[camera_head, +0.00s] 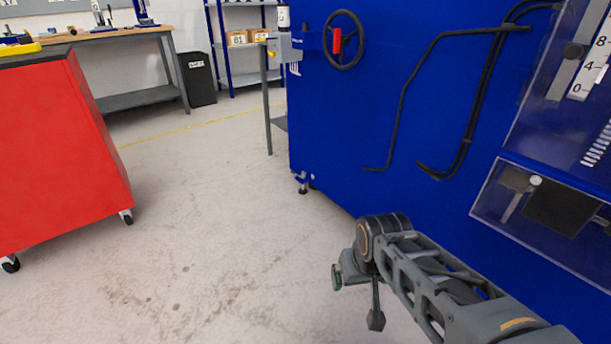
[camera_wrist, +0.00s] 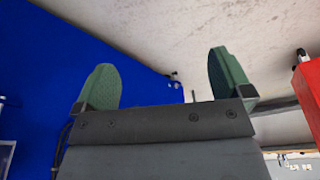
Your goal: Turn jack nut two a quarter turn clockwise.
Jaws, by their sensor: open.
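My gripper (camera_wrist: 162,68) shows in the wrist view with its two green fingers wide apart and nothing between them. In the head view my arm reaches in from the lower right, and its end hangs low over the floor in front of the blue machine (camera_head: 380,150). A small levelling foot (camera_head: 302,184) stands under the machine's near left bottom corner, apart from my gripper. In the wrist view, a small foot-like part (camera_wrist: 174,84) shows beyond the fingers at the blue edge. Its nut is too small to make out, and no number shows.
A red wheeled cabinet (camera_head: 60,150) stands at the left. A workbench (camera_head: 130,35), a black bin (camera_head: 198,78) and shelving (camera_head: 240,45) stand at the back. A black handwheel (camera_head: 344,40) is on the machine. The floor (camera_head: 220,230) between cabinet and machine is clear.

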